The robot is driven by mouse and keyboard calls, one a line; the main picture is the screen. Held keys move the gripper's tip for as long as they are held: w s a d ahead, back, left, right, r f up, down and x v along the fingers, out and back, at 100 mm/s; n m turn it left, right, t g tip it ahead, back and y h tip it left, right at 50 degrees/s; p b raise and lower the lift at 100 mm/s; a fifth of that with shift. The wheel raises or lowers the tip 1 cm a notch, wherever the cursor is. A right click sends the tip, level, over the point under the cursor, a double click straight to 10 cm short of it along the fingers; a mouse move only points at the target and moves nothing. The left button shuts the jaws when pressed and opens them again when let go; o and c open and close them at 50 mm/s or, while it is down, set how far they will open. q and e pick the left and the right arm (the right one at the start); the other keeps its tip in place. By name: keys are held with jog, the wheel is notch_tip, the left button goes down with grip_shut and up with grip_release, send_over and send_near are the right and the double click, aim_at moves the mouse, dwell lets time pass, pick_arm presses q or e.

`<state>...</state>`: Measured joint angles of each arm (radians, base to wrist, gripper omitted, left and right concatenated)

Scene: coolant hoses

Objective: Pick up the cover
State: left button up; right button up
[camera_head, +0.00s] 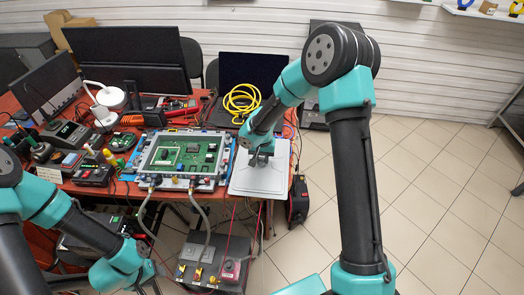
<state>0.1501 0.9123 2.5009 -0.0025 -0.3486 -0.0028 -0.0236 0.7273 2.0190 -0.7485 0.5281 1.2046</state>
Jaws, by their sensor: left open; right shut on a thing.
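The cover (273,181) is a flat, pale grey panel at the right end of the red table. My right gripper (259,160) is above the middle of the cover and shut on it, at what looks like a small raised part that the fingers mostly hide. I cannot tell whether the cover is touching the table or just above it. My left gripper (152,278) is low at the front left, in front of the table, open and away from the cover. Its fingers are small and hard to make out.
An open case with a green circuit board (188,157) stands just left of the cover, with hoses (201,215) hanging from its front. A grey box (210,262) sits below. A coiled yellow cable (241,100) lies behind. Tools and meters crowd the table's left; the tiled floor at right is clear.

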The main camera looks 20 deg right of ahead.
aim_at(261, 183)
jog(key=s+a, duration=0.1)
jog(key=s, duration=0.2)
jog(key=s+a, duration=0.1)
jog(key=s, duration=0.2)
jog(key=s+a+r, duration=0.1)
jog(key=s+a, duration=0.1)
jog(key=s, duration=0.1)
jog(key=shift+w+d, duration=0.1)
dwell(0.3)
jog(key=shift+n, duration=0.4)
jog(key=w+r, duration=0.1)
jog(key=w, duration=0.1)
jog(key=w+r, duration=0.1)
jog(key=r, duration=0.1)
jog(key=w+r, duration=0.2)
jog(key=shift+w+d, duration=0.3)
jog(key=shift+d, duration=0.1)
jog(key=w+a+r+n, duration=0.1)
jog(key=w+r, duration=0.3)
jog(key=r, duration=0.2)
jog(key=shift+r+n, duration=0.25)
jog(key=shift+n, duration=0.05)
jog(key=shift+a, duration=0.15)
